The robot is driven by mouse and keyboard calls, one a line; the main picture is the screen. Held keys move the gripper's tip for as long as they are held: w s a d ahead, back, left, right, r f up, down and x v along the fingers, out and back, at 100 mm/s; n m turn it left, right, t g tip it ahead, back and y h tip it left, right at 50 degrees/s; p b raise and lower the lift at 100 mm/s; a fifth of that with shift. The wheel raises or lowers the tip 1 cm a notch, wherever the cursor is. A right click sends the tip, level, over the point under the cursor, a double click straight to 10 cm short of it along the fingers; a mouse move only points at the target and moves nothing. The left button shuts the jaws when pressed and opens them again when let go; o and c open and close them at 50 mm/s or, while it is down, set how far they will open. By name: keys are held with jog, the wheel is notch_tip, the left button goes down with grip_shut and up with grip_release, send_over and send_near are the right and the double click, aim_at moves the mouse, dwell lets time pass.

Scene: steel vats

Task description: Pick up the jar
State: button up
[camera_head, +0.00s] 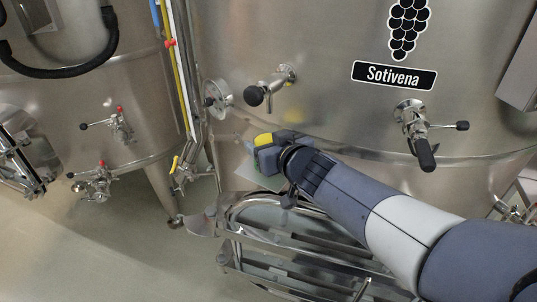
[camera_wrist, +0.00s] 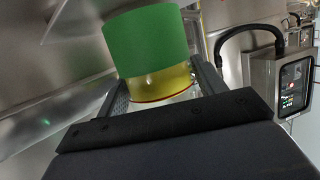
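The jar (camera_wrist: 158,84) shows in the wrist view as clear glass with something yellow inside and a wide green band (camera_wrist: 146,42) over its far part. It looks tilted in this view. My gripper (camera_wrist: 160,72) has one finger on each side of the jar, both very close to its sides. I cannot tell whether the fingers press on it. In the head view my gripper (camera_head: 266,154) is in front of the big vat, with yellow patches at it. The jar's outline cannot be made out there.
A steel vat (camera_head: 330,95) with valves and a Sotivena sign (camera_head: 394,75) stands close behind my gripper. A steel frame (camera_head: 290,235) is below my arm. Another vat (camera_head: 80,110) stands at the left. Open floor (camera_head: 110,250) lies at the lower left. A control box (camera_wrist: 282,85) shows in the wrist view.

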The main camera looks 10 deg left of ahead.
jog(key=c, duration=0.9)
jog(key=shift+r, duration=0.2)
jog(key=shift+c, duration=0.2)
jog(key=shift+r+p, duration=1.65)
jog(key=shift+r, duration=0.15)
jog(key=shift+s+d+f, duration=0.15)
jog(key=shift+s+d, duration=0.05)
jog(key=shift+s+d+f+p, duration=0.1)
jog(key=shift+s+d+p, duration=0.3)
jog(key=shift+s+d, duration=1.65)
jog(key=shift+s+d+r+p, duration=0.1)
jog(key=shift+s+d+p, duration=0.35)
jog(key=shift+s+d, duration=1.55)
jog(key=shift+s+d+f+p, duration=0.1)
jog(key=shift+s+d+p, duration=0.3)
jog(key=shift+s+d, duration=1.6)
